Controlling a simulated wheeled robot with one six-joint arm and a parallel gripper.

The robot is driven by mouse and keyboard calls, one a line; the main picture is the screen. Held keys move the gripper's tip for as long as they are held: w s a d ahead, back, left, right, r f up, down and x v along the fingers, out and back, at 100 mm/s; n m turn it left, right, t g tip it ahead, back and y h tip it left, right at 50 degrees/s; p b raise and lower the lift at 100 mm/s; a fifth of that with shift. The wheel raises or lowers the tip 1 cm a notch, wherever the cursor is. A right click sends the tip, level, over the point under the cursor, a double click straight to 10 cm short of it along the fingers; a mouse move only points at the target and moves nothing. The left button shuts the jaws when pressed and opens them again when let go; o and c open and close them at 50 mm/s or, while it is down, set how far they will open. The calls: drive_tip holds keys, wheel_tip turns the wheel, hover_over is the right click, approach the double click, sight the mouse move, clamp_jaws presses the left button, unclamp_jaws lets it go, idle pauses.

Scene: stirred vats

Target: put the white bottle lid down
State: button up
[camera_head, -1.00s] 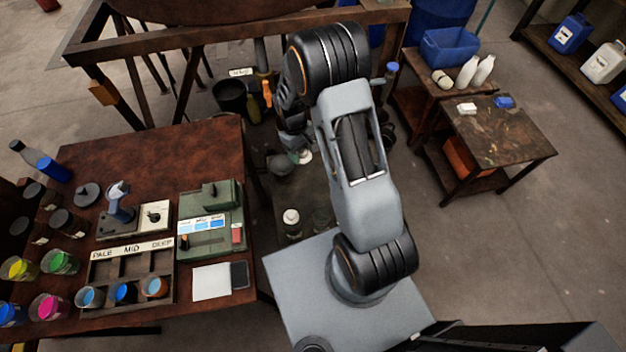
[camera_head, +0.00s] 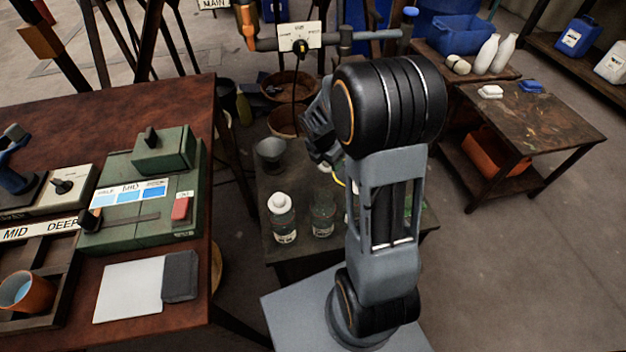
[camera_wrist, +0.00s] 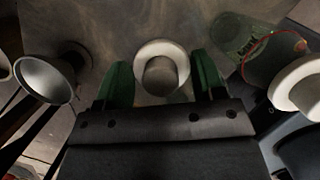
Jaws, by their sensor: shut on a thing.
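The white bottle lid (camera_wrist: 160,47) shows in the wrist view as a pale round ring with a grey middle, between the two green fingers of my gripper (camera_wrist: 162,78). My gripper is shut on it. In the head view, my gripper (camera_head: 325,148) is partly hidden behind my arm, over the small dark table (camera_head: 268,183), and the lid cannot be made out. A glass bottle with a white cap (camera_head: 281,216) stands on this table. A clear glass bottle without a visible cap (camera_head: 322,214) stands to its right.
A grey cup (camera_head: 271,154) stands behind the bottles; a grey cone-shaped vessel (camera_wrist: 45,80) is left of my fingers. A red-brown bench (camera_head: 60,120) with a green device (camera_head: 150,205) is at left. A stained table (camera_head: 530,125) stands at right. Floor is clear at lower right.

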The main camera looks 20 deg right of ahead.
drive_tip(key=f+n+b, duration=0.2)
drive_tip(key=shift+d+f, duration=0.35)
drive_tip(key=shift+f, duration=0.05)
drive_tip(key=b, duration=0.6)
hover_over(314, 165)
drive_tip(key=f, duration=0.6)
drive_tip(key=s+f, duration=0.1)
drive_tip(key=f, duration=0.2)
drive_tip(key=shift+a, duration=0.25)
drive_tip(key=shift+w+f+y+b, duration=0.2)
drive_tip(key=shift+f+y+b, duration=0.1)
drive_tip(key=shift+f+b, duration=0.05)
drive_tip(key=shift+a+b+x, duration=0.15)
drive_tip(key=shift+b+x, duration=0.45)
drive_tip(key=shift+x, duration=0.2)
drive_tip(key=shift+a+b+x, duration=0.2)
drive_tip(key=shift+b+x, duration=0.35)
drive_tip(key=shift+x, duration=0.2)
drive_tip(key=shift+f, duration=0.25)
drive_tip(key=o, duration=0.9)
